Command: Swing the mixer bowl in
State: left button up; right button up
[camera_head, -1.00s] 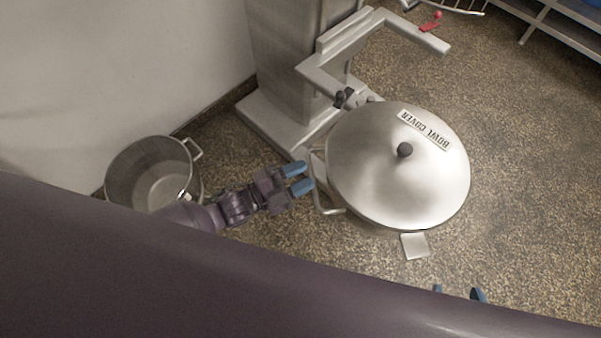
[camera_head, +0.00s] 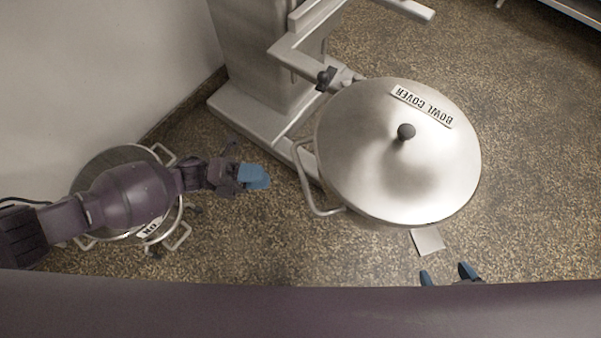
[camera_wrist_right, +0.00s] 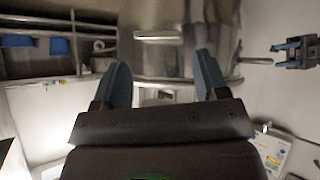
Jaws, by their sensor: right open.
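The mixer bowl is under a round steel lid (camera_head: 375,150) labelled BOWL COVER with a dark knob. Its loop handle (camera_head: 325,211) sticks out at the left, and most of its body is hidden under the lid. The bowl (camera_wrist_right: 175,40) also shows ahead in the right wrist view. The mixer (camera_head: 265,65) stands behind it. My left gripper (camera_head: 256,177) is left of the handle, apart from it; its fingers overlap in view. My right gripper (camera_head: 448,274) is open and empty, in front of the bowl near a small plate (camera_head: 428,241).
A steel pot (camera_head: 107,160) with handles stands on the floor at the left, partly hidden by my left arm. A pale wall (camera_head: 90,60) is behind it. Speckled floor (camera_head: 540,150) is clear to the right. Shelving (camera_wrist_right: 45,45) shows left in the right wrist view.

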aim_at(303, 177)
pick_arm(q)
jog(key=x, duration=1)
jog(key=shift+d, duration=0.2)
grip_shut()
